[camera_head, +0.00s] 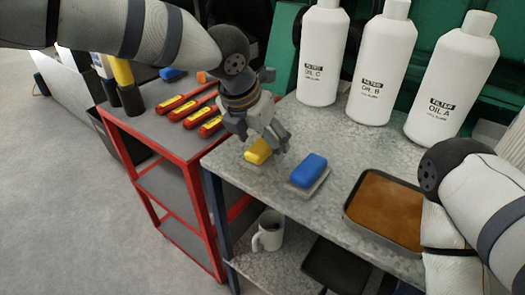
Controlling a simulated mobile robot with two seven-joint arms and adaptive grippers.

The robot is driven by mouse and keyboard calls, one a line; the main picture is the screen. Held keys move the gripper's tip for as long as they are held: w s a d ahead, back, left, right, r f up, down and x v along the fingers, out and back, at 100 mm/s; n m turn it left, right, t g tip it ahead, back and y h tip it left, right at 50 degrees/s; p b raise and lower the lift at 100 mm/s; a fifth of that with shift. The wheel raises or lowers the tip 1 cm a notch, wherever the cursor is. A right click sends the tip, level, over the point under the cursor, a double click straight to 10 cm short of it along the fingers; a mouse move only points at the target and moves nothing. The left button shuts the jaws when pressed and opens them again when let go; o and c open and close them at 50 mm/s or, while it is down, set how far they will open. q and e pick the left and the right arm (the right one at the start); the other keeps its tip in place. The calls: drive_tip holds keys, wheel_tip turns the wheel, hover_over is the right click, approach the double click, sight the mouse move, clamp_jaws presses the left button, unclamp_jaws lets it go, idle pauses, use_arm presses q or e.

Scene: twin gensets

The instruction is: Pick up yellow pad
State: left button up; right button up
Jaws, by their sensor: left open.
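The yellow pad (258,151) lies near the front left corner of the speckled grey workbench (232,177). My left gripper (268,146) is open, pointing down right over the yellow pad. Its fingers hide part of the pad's far side, and I cannot tell whether they touch it. A blue pad (308,169) on a flat grey base sits to the right of the yellow one. My right arm comes in at the right edge, and its gripper does not show.
White bottles labelled filter oil (369,70) stand along the back. A tray of brown liquid (386,210) lies at the right. A red cart (140,135) with red-handled tools (187,101) stands at the left. A white mug (268,232) sits on the lower shelf.

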use_arm(q)
drive_tip(key=shift+x, duration=1)
drive_tip(key=shift+w+f, duration=0.1)
drive_tip(key=c, duration=1.2)
use_arm(e)
drive_tip(key=shift+f, duration=0.15)
use_arm(q)
drive_tip(key=shift+r, duration=0.25)
drive_tip(key=shift+r, duration=0.4)
drive_tip(key=s+r+p, duration=0.1)
drive_tip(key=s+r, duration=0.3)
drive_tip(key=s+r+p, duration=0.1)
drive_tip(key=s+r, duration=0.3)
drive_tip(key=s, duration=0.1)
drive_tip(key=s+r+p, duration=0.1)
drive_tip(key=s+r, duration=0.3)
drive_tip(key=s, duration=0.1)
drive_tip(key=shift+d, duration=0.1)
use_arm(e)
drive_tip(key=shift+t, duration=0.8)
drive_tip(key=w+r, duration=0.4)
